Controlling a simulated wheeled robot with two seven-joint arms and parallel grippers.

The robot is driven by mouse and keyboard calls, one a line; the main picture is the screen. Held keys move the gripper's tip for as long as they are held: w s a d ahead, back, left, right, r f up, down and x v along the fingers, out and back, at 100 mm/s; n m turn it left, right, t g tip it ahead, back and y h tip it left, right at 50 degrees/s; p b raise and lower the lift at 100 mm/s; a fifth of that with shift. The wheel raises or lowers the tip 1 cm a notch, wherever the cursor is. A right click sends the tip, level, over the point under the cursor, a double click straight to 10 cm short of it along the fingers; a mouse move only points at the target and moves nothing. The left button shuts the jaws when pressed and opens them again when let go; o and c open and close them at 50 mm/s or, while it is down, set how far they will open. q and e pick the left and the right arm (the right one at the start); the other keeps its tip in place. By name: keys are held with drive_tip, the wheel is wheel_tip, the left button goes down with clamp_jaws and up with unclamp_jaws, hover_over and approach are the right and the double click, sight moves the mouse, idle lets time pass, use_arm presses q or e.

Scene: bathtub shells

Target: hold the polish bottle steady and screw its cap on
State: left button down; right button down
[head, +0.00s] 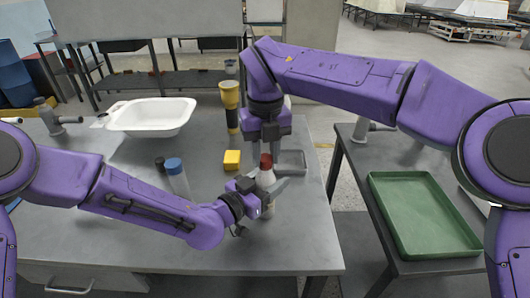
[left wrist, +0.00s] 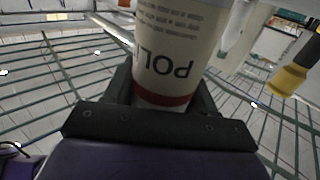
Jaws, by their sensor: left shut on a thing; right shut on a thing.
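The polish bottle (head: 266,179) stands upright near the right side of the grey table. In the left wrist view its pale body (left wrist: 176,45) fills the middle, with upside-down dark lettering and a red band. My left gripper (head: 258,190) is shut around the bottle from the left. The red cap (head: 266,161) is at the bottle's top, in line with it; I cannot tell how tightly it sits. My right gripper (head: 268,149) points down from above and is shut on the cap. Its fingertips are hard to make out.
A yellow block (head: 232,160), a yellow-and-black torch (head: 230,95), a blue-capped bottle (head: 175,176) and a small grey tray (head: 291,161) are nearby. A white tub shell (head: 150,117) lies farther back. A green tray (head: 424,215) is on the right table. The table's front is clear.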

drive_tip(key=m, duration=0.9)
drive_tip(key=shift+m, duration=0.3)
drive_tip(key=c, duration=0.7)
unclamp_jaws()
drive_tip(key=shift+c, duration=0.2)
wheel_tip(320, 180, up, 12)
use_arm(q)
drive_tip(key=shift+c, duration=1.4)
unclamp_jaws()
